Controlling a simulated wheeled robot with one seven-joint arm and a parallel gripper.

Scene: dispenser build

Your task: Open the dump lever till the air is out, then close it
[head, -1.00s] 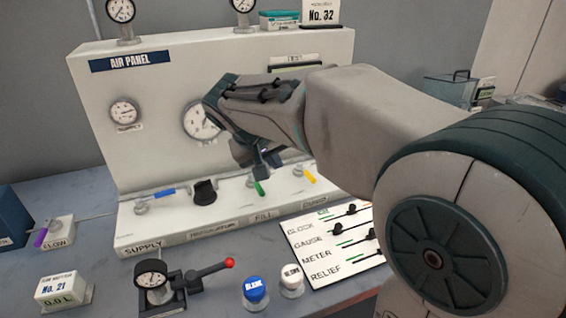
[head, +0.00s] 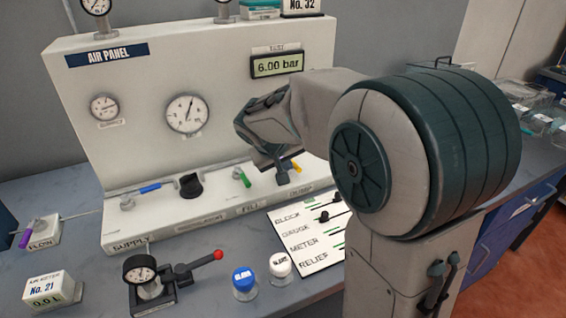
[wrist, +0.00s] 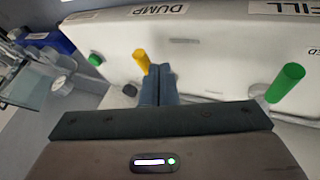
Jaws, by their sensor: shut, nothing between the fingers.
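The yellow dump lever (head: 297,166) sits at the right end of the panel's ledge, partly hidden behind my gripper (head: 283,179) in the head view. In the wrist view the lever (wrist: 141,61) stands just left of my gripper's fingertips (wrist: 160,70), close beside them. I cannot tell whether they touch. My gripper is shut and empty. The test display (head: 277,65) reads 6.00 bar. The round gauge (head: 186,115) below left of it has its needle pointing up and slightly right.
The green fill lever (head: 242,177), black regulator knob (head: 190,185) and blue supply lever (head: 149,188) line the ledge to the left. A label board with sliders (head: 309,240), blue and white capped jars (head: 243,282), and a red-knobbed hand tester (head: 150,281) stand on the bench in front.

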